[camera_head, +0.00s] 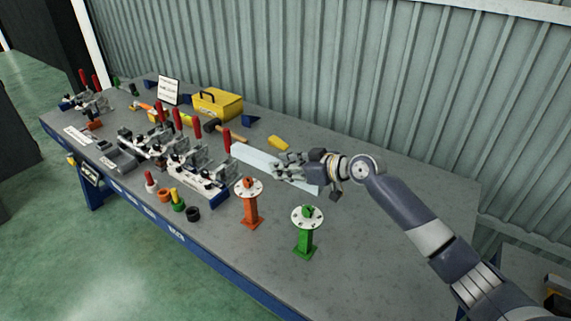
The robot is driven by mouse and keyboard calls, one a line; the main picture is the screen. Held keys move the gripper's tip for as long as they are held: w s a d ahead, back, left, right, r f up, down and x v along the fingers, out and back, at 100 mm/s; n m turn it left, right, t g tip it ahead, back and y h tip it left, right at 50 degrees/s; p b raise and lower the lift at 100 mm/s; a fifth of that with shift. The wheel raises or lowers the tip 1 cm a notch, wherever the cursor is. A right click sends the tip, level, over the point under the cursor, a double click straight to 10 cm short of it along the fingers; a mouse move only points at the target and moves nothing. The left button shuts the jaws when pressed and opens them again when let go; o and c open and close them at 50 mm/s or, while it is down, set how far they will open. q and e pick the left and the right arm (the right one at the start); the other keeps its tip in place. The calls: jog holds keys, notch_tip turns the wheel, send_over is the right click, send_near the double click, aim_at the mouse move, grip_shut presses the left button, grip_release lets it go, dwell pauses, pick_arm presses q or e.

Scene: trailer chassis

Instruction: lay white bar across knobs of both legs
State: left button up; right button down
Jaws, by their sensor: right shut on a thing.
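The white bar (254,158) is a long flat pale strip over the middle of the table, slanting from upper left to lower right. My right gripper (280,170) is shut on the bar around its middle and hides part of it. I cannot tell whether the bar touches the table. An orange leg (250,208) stands upright nearer the front, with a pale round flange and an orange knob on top. A green leg (304,240) stands upright to its right, with a similar flange and a green knob. The bar lies behind both legs. My left gripper is not in view.
Clamp fixtures with red handles (196,172) stand left of the bar. Small coloured cylinders (177,199) stand along the front edge. A yellow toolbox (216,103), a hammer (222,129) and a yellow piece (278,143) lie toward the back. The table's right part (400,235) is clear.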

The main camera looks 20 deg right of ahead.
jog(key=shift+d+f+b, duration=0.1)
jog(key=shift+f+b, duration=0.3)
jog(key=shift+f, duration=0.25)
jog(key=shift+f+b, duration=1.5)
jog(key=shift+f, duration=1)
jog(key=shift+f+b, duration=0.4)
jog(key=shift+b, duration=0.05)
jog(key=shift+f+b, duration=0.4)
jog(key=shift+b, duration=0.05)
